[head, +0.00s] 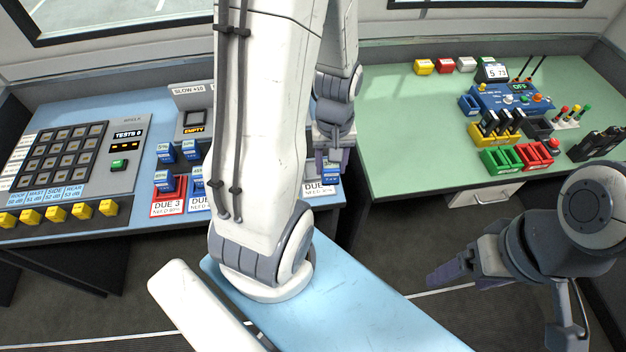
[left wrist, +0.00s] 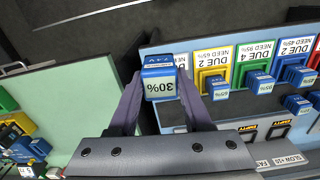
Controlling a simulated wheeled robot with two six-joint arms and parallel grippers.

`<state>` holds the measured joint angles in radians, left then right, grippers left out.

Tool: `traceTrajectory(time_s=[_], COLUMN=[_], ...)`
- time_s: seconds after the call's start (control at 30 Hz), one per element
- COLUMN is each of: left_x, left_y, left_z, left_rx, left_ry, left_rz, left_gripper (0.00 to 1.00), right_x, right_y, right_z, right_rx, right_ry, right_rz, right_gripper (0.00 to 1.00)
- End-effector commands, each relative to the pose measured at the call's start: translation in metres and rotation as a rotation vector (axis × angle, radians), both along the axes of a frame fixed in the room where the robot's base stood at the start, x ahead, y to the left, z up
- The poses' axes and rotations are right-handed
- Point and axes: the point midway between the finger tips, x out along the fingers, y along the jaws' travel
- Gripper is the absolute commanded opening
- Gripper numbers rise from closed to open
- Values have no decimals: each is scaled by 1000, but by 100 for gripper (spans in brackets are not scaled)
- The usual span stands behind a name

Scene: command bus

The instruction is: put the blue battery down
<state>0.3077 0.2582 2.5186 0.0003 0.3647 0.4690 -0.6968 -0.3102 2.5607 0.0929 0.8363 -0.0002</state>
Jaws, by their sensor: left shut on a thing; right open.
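My left gripper (head: 334,158) is shut on a blue battery marked 30% (left wrist: 160,84). In the left wrist view the battery sits between the two purple fingers, by the edge of the blue desk (head: 120,218). A label partly shows behind it, beside the yellow DUE 2 bay (left wrist: 212,78); whether the battery touches anything below, I cannot tell. In the head view my arm hides much of this area. My right gripper (head: 448,272) is open and empty over the floor at right.
Several blue batteries stand in or near coloured DUE bays, including a red DUE 3 bay (head: 168,198). A keypad panel (head: 75,160) is at left. The green desk (head: 400,130) at right holds coloured trays (head: 503,158) and a blue device (head: 510,98); its left part is clear.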

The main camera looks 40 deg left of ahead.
Motion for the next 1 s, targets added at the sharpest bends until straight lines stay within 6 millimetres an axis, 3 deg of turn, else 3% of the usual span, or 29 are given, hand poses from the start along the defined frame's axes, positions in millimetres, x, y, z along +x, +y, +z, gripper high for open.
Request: traceTrajectory(time_s=[0.03, 0.17, 0.63, 0.87, 1.0], left_x=[-5, -6, 51, 59, 58], left_y=[3, 13, 88, 99, 98], left_z=[-5, -9, -63, -76, -96], left_rx=[1, -1, -1, -1, -3], left_ry=[-4, 1, 1, 1, 4], left_rz=[44, 93, 91, 87, 87], left_gripper=[0, 0, 0, 0, 0], right_x=[0, 0, 0, 0, 0], right_y=[0, 0, 0, 0, 0], right_z=[-9, -9, 7, 10, 14], right_rx=[0, 1, 1, 1, 1], right_ry=[0, -1, -1, -1, -1], right_rz=[0, 0, 0, 0, 0], right_gripper=[80, 80, 80, 80, 80])
